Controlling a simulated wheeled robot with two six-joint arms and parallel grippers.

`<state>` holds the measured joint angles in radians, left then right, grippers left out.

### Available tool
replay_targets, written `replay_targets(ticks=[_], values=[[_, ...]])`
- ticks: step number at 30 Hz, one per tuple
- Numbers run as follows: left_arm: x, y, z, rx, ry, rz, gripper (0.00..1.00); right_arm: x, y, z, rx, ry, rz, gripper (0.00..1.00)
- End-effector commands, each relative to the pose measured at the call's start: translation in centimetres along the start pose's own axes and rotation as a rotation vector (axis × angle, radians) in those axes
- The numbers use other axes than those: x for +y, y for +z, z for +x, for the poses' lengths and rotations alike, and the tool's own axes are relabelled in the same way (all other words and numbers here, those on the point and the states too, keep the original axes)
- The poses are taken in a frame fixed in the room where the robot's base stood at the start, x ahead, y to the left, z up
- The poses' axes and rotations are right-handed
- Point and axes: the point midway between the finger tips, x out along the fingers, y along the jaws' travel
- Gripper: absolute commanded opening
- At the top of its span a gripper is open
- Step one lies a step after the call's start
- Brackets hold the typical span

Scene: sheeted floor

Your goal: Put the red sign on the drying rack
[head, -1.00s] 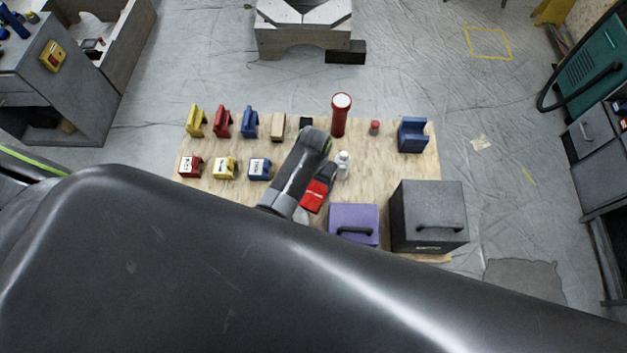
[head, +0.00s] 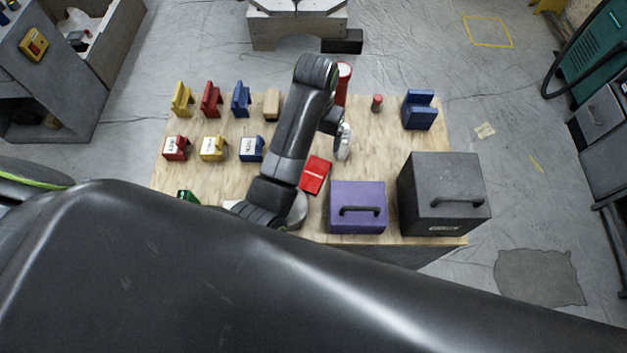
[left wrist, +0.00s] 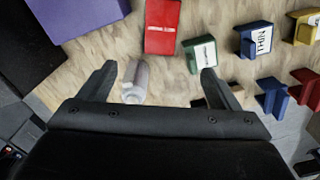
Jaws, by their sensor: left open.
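The red sign (head: 314,175) is a flat red plate with a line of white text, lying on the wooden board beside the purple box. It also shows in the left wrist view (left wrist: 163,26), beyond the fingers. My left gripper (head: 334,124) is open and empty above the board, beyond the sign, and my forearm partly hides it. In the left wrist view, its spread fingers (left wrist: 157,70) have a white bottle (left wrist: 136,82) showing between them. I cannot tell for sure which thing is the drying rack. My right gripper is not in view.
A purple box (head: 358,207) and a dark grey box (head: 443,193) stand at the near right. Several coloured holders, a red cylinder (head: 344,80) and a blue block (head: 420,110) share the board. A pale wooden stand (head: 297,28) is on the floor behind.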

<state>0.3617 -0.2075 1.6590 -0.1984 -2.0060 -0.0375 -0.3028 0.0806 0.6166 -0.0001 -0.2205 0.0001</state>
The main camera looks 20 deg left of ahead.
Motion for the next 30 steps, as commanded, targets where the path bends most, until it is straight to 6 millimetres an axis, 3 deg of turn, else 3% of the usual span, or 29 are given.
replay_targets(ticks=[7,9,18,30], values=[[0.0,0.1,3.1,-0.003,0.001,0.0,0.85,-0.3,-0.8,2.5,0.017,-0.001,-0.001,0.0],[0.0,0.2,4.3,-0.01,0.0,0.0,0.85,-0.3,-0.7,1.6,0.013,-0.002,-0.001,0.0],[0.0,0.1,10.3,-0.005,0.0,0.0,0.85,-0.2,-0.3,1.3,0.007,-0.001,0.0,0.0],[-0.1,0.1,13.3,-0.004,-0.001,0.0,0.85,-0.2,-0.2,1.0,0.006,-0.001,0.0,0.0]])
